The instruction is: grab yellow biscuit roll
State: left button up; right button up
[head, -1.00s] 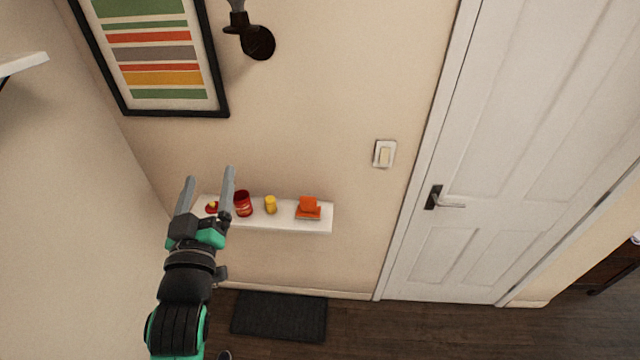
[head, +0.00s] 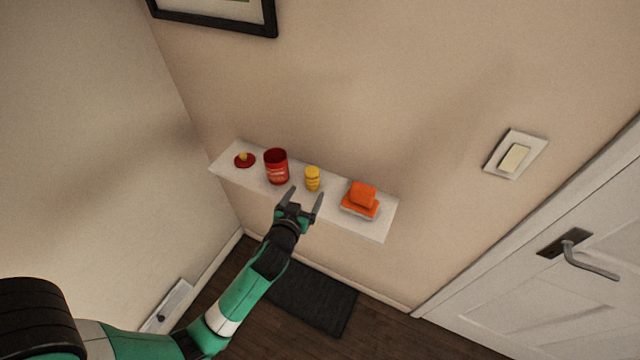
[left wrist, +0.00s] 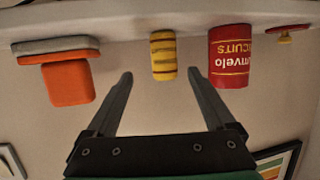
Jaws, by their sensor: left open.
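The yellow biscuit roll (head: 312,178) stands upright on the white wall shelf, between the red tin and the orange blocks. In the left wrist view, which is upside down, the yellow roll (left wrist: 163,55) has dark red bands and lies between the lines of my two fingers, beyond their tips. My left gripper (head: 304,195) is open and empty at the shelf's front edge, just in front of the roll. The open fingers also show in the left wrist view (left wrist: 160,78). My right gripper is not in view.
On the white shelf (head: 225,172) a red biscuit tin (head: 277,168) stands left of the roll, with a red lid with a yellow knob (head: 244,160) farther left. A dark mat (head: 315,295) lies on the floor below.

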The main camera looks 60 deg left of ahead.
aim_at(311, 182)
pick_arm(q)
jog(key=shift+a+f, duration=0.15)
jog(key=shift+f, duration=0.1)
jog(key=shift+w+a+r, duration=0.1)
jog(key=shift+a+r, duration=0.05)
jog(key=b+x, duration=0.1)
jog(key=x, duration=0.5)
jog(key=shift+w+a, duration=0.15)
jog(key=shift+a, duration=0.05)
jog(key=x, duration=0.1)
jog(key=b+x, duration=0.1)
jog(key=x, duration=0.3)
jog(key=shift+a+r, duration=0.25)
grip_shut()
